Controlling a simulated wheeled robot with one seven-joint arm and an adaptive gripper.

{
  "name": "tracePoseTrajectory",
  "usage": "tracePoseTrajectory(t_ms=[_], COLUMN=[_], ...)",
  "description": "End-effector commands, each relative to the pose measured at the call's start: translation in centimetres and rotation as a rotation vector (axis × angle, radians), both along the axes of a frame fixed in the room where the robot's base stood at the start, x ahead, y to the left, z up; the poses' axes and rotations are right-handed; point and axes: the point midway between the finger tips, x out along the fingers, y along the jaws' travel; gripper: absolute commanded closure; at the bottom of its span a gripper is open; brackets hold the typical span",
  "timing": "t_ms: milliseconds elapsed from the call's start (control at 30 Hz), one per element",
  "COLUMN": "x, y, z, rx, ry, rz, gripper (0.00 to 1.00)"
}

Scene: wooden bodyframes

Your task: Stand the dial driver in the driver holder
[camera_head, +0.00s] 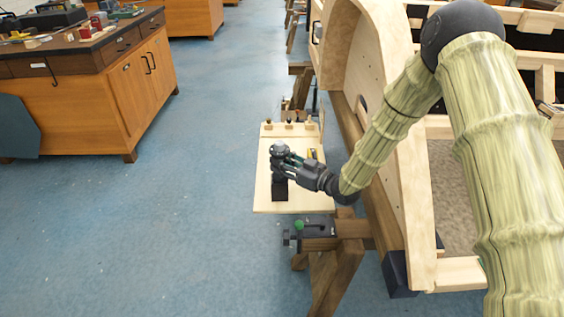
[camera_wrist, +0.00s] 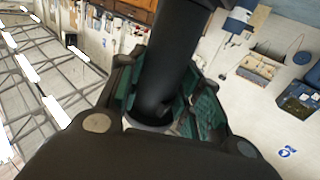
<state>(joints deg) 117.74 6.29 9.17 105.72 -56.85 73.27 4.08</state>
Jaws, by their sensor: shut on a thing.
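My gripper (camera_head: 283,160) is over a pale wooden board (camera_head: 308,197) in the head view, shut on the dial driver. A round grey end of the driver (camera_head: 279,148) shows just above the fingers. In the wrist view the driver (camera_wrist: 168,60) is a thick black cylinder between the green-padded fingers (camera_wrist: 160,110). A black upright block (camera_head: 279,190), seemingly the driver holder, stands on the board right below the gripper. The fingers hide where driver and block meet, so I cannot tell whether the driver is seated in it.
Small knobs (camera_head: 290,124) line the board's back edge. A yellow-and-black item (camera_head: 311,154) lies to the gripper's right. A vise (camera_head: 310,230) sits in front of the board. The curved wooden frame (camera_head: 392,130) rises close on the right. Open floor (camera_head: 200,200) lies left.

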Motion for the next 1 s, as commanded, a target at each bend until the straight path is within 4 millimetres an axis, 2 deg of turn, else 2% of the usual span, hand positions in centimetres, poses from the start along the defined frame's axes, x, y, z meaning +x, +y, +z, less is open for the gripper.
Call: tracePoseTrajectory(t_ms=[567,600,700,733,1000], x=[0.05,0.05,0.05,0.04,-0.04], y=[0.02,0.02,0.01,0.0,-0.02], z=[-0.32,-0.32,-0.35,-0.36,-0.58], rx=[0.002,0.002,0.001,0.001,-0.001], ry=[-0.003,-0.003,-0.002,-0.002,0.002], rz=[0.0,0.0,0.0,0.0,0.0], gripper=[0.96,0.61,0.43,0.4,0.4])
